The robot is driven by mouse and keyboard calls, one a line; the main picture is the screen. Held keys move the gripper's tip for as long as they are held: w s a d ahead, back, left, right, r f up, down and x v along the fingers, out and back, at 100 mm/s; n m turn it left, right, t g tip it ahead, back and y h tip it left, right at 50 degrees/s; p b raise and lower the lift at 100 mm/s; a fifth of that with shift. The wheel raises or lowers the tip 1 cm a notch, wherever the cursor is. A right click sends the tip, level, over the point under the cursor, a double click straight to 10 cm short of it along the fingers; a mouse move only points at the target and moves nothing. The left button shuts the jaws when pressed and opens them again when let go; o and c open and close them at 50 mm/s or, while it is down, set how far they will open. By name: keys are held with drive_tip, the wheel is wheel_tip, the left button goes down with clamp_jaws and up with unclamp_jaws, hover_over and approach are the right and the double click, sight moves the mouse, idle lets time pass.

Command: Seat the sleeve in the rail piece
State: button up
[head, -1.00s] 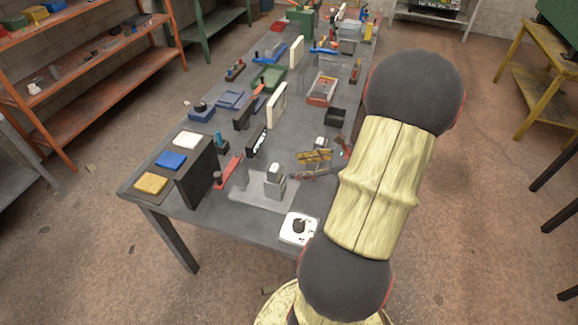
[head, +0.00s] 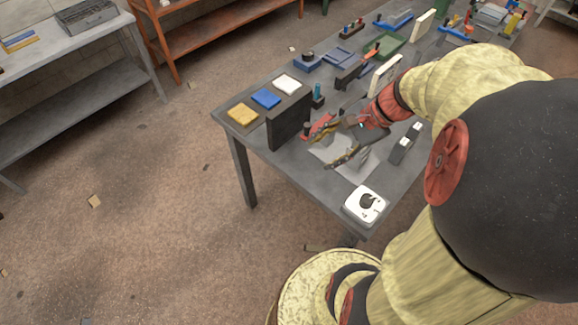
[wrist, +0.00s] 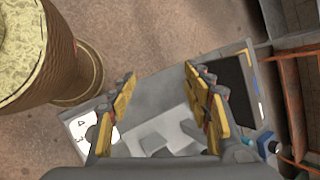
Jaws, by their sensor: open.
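My gripper (head: 320,152) is open and empty, with its yellow-padded fingers above a light grey plate (head: 366,166) at the near end of the bench. In the wrist view my gripper (wrist: 159,76) has its fingers spread wide over the same plate (wrist: 165,100). Grey blocky parts (wrist: 152,146) show low between the fingers, partly cut off by the gripper body. Two dark grey blocks with pale tops (head: 400,149) stand right of the gripper in the head view. I cannot tell for certain which part is the sleeve and which the rail piece.
A dark upright panel (head: 288,121) stands left of the gripper, near yellow, blue and white squares (head: 266,98). Trays and tools crowd the bench farther back.

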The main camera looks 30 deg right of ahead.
drive_tip(key=s+a+r+n+h, duration=0.2)
drive_tip(key=a+r+n, duration=0.2)
drive_tip(key=a+n, duration=0.3)
drive_tip(key=s+a+r+n+t+h, duration=0.1)
drive_tip(key=s+a+r+n+h, duration=0.2)
drive_tip(key=n, duration=0.7)
drive_tip(key=a+r, duration=0.2)
drive_tip(key=a, duration=0.2)
drive_tip(key=shift+s+a+n, duration=0.2)
drive_tip(key=shift+s+n, duration=0.1)
drive_tip(key=shift+n, duration=0.1)
